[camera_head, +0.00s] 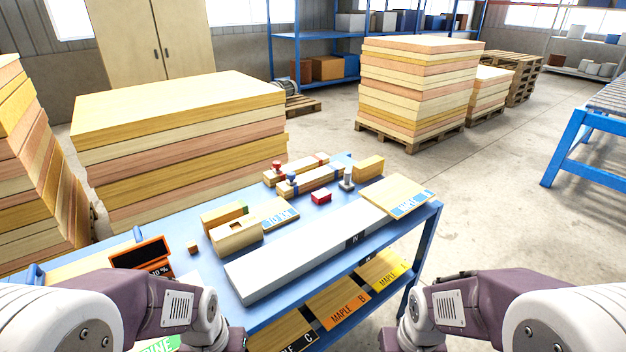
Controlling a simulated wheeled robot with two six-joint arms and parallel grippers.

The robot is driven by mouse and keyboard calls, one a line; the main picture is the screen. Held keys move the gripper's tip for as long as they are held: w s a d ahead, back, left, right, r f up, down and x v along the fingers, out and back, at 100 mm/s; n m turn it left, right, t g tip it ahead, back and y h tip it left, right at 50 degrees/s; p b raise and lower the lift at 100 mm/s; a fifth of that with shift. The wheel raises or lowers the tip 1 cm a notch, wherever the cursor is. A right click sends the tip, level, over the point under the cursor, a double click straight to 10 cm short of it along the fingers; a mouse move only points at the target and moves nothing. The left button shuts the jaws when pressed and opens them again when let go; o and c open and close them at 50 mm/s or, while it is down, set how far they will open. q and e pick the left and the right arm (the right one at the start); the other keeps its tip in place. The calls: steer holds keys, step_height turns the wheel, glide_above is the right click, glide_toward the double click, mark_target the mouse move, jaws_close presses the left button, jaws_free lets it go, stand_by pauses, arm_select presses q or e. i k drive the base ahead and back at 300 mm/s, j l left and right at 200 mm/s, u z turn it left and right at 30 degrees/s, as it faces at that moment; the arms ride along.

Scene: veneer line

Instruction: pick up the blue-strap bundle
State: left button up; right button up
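A bundle of light wood strips with blue bands (312,179) lies on the far part of the blue cart top. A similar bundle with red bands (300,168) lies just behind it, nearly parallel. Small blue and red details show near the left ends of the two bundles. Neither of my grippers shows. Only my forearms and wrists come in at the lower left and lower right corners, well short of the bundles.
The blue cart (210,285) also bears a long grey-white bar (300,262), a red block (321,197), a grey upright post (347,178), wooden blocks (236,234), a labelled board (398,195) and an orange-framed dark sign (140,254). Tall veneer stacks (180,150) stand behind left.

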mark_target(287, 189)
steer(key=i+l+u, duration=0.25)
steer(key=u, duration=0.25)
steer(key=i+l+u, duration=0.25)
steer(key=l+u, duration=0.2)
steer(key=i+l+u, duration=0.2)
steer(key=l+u, duration=0.15)
steer(key=u, duration=0.15)
steer(key=i, duration=0.9)
